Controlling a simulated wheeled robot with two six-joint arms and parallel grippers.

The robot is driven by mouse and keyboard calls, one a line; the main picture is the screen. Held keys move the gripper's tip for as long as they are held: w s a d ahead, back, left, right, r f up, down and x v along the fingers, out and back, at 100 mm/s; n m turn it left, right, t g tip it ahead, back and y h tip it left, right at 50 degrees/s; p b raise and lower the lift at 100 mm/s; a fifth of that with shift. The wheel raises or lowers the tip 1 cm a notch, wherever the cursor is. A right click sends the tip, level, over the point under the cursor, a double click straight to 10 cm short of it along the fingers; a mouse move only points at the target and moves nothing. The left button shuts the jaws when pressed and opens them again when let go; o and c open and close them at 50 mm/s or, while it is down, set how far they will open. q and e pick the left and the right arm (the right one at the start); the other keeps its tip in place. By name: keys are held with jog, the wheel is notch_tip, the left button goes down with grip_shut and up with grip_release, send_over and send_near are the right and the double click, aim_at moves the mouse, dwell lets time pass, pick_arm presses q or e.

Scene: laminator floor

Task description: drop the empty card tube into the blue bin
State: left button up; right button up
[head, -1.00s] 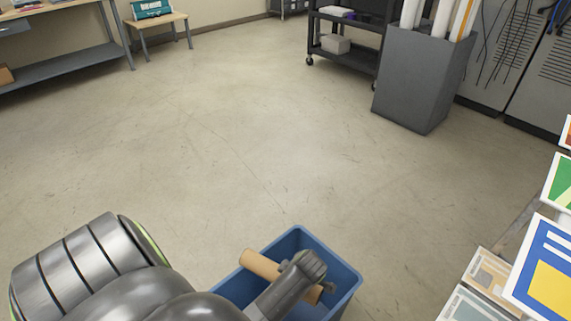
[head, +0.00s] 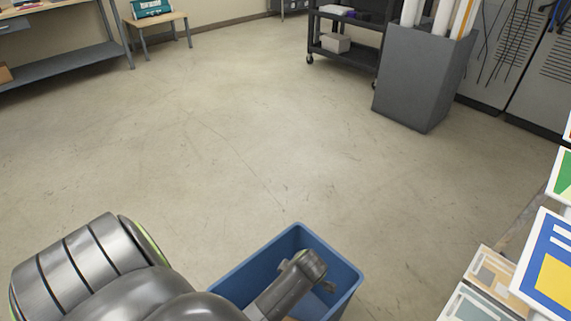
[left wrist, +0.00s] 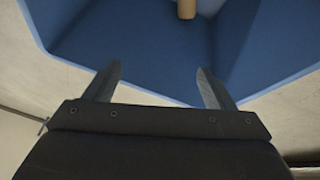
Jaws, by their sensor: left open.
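The blue bin (head: 262,262) stands on the floor at the bottom centre of the head view. Its blue inside walls fill the upper part of the left wrist view (left wrist: 135,50). The tan card tube (left wrist: 187,9) shows at the top of the left wrist view, inside the bin and apart from my fingers. In the head view my arm and the bin wall hide most or all of it. My left gripper (left wrist: 160,70) is open and empty over the bin, its two fingers spread. My right gripper is not in view.
A grey box holding long tubes (head: 420,80) stands at the back right beside a black cart (head: 345,55). Printed boards (head: 545,265) stand at the right edge. A workbench (head: 65,70) and a small stool (head: 158,20) are at the back left. The middle floor is clear.

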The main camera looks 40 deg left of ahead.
pick_arm(q)
jog(key=shift+r, duration=0.15)
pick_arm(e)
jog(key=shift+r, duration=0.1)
pick_arm(q)
jog(key=p+v, duration=1.6)
jog(key=v, duration=0.1)
jog(key=shift+p, duration=0.35)
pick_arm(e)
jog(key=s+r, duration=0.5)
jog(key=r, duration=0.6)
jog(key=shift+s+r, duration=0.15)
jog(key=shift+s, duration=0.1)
